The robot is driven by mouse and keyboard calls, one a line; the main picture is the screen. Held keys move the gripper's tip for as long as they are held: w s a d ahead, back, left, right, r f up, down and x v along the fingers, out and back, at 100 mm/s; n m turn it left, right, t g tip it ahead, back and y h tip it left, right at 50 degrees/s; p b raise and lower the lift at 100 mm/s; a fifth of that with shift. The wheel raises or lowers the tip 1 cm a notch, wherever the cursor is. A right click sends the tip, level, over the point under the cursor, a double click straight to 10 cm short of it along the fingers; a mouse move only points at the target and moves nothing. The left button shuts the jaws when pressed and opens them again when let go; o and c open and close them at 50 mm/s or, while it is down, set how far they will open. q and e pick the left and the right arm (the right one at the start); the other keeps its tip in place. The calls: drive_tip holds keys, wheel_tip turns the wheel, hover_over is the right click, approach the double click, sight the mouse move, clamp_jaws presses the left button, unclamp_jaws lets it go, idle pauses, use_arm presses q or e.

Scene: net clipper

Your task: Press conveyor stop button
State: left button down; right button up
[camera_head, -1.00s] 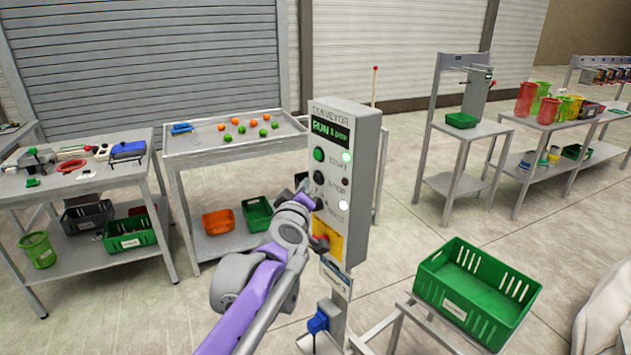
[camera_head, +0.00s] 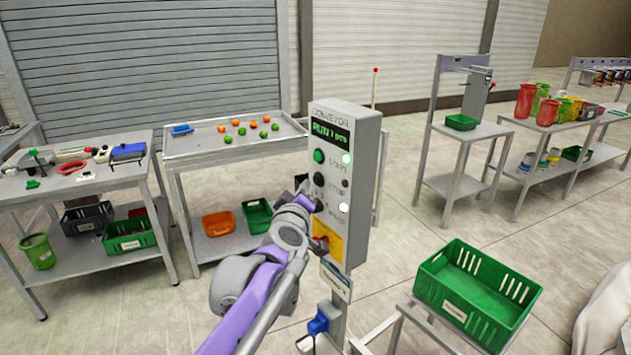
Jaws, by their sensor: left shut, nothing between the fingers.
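The grey conveyor control box (camera_head: 362,200) stands on a post in the middle, with a lit green display (camera_head: 331,134) that appears to read RUN. On its front are a green button (camera_head: 319,156), a black button (camera_head: 319,179) below it, and a red knob on a yellow plate (camera_head: 334,243) lower down. The small lettering is too blurred to read fully. My left gripper (camera_head: 316,203) is shut and empty at the left of the box's face, just below the black button. I cannot tell whether it touches the box. My right gripper is out of view.
A green crate (camera_head: 425,285) sits on a stand at the lower right. A table with orange and green balls (camera_head: 180,151) stands behind the box, and a tool table (camera_head: 110,180) stands at left. Open floor (camera_head: 400,240) lies right of the box.

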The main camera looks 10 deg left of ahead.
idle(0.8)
use_arm(q)
drive_tip(key=shift+w+d+b, duration=0.3)
drive_tip(key=shift+b, duration=0.05)
drive_tip(key=shift+w+d+b, duration=0.3)
drive_tip(key=shift+w, duration=0.05)
idle(0.7)
drive_tip(key=shift+s+a, duration=0.1)
drive_tip(key=shift+s+a+p, duration=0.35)
drive_tip(key=shift+s+a, duration=0.15)
idle(0.4)
